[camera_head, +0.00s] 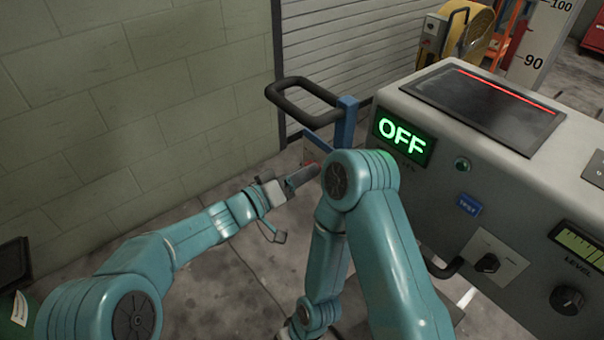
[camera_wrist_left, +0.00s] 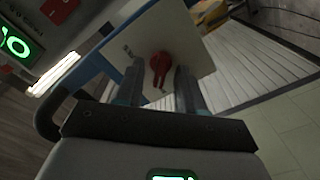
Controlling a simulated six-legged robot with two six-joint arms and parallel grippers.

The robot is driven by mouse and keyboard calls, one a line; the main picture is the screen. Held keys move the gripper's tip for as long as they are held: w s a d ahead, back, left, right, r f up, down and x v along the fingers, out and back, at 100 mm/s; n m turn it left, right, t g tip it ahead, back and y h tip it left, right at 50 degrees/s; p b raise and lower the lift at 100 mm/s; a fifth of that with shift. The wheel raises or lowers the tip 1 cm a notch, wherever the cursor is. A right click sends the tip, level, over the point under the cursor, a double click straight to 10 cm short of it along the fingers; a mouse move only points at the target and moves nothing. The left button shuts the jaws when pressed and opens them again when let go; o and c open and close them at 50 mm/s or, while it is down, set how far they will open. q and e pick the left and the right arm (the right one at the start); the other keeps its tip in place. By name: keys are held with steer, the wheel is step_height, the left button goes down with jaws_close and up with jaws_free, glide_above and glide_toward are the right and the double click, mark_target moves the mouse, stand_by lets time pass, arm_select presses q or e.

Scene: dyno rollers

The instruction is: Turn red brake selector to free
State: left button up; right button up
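The red brake selector (camera_wrist_left: 160,68) sits on a pale plate (camera_wrist_left: 202,58) fixed to a blue post, ahead of my left gripper (camera_wrist_left: 158,88) in the left wrist view. The two fingers stand apart, one on each side of the red knob, with a gap visible around it. In the head view my left gripper (camera_head: 302,178) reaches toward the post, and the plate is mostly hidden behind my right arm and the gripper.
A grey console with a green OFF display (camera_head: 404,136) stands at right. A black handle loop (camera_head: 290,83) tops the blue post (camera_head: 346,122). A block wall (camera_head: 140,90) is at left. Some floor is clear below my left forearm.

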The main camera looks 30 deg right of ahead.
arm_select(q)
jaws_close()
steer(key=shift+m, duration=0.3)
steer(key=shift+m+b, duration=4.45)
steer(key=shift+m, duration=4.15)
steer(key=shift+s+m, duration=0.1)
steer(key=shift+m, duration=0.2)
jaws_free()
